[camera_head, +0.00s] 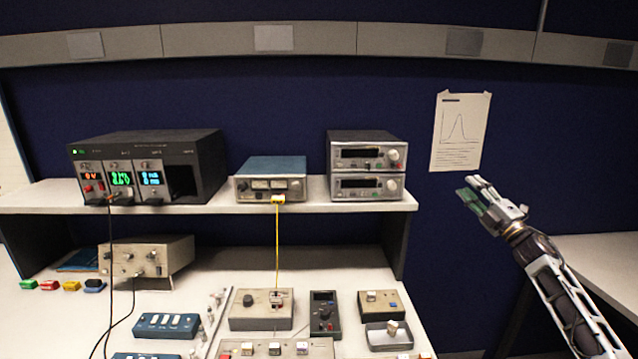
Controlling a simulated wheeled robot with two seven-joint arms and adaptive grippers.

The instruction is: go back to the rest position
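My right gripper (470,188) is raised at the right of the head view, in front of the dark blue wall and just below a pinned paper sheet (460,131). Its arm comes in from the lower right corner. The fingers point up and to the left. A greenish flat part shows at the fingertips; I cannot tell whether it is a finger pad or a held thing. The gripper is clear of the shelf and the bench. My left gripper is not in view.
A shelf (264,213) carries a black power supply rack (203,172), a blue-topped meter (271,180) and two stacked instruments (366,165). The bench below holds small boxes, blue modules (167,325) and cables. Another table (597,262) stands at the right.

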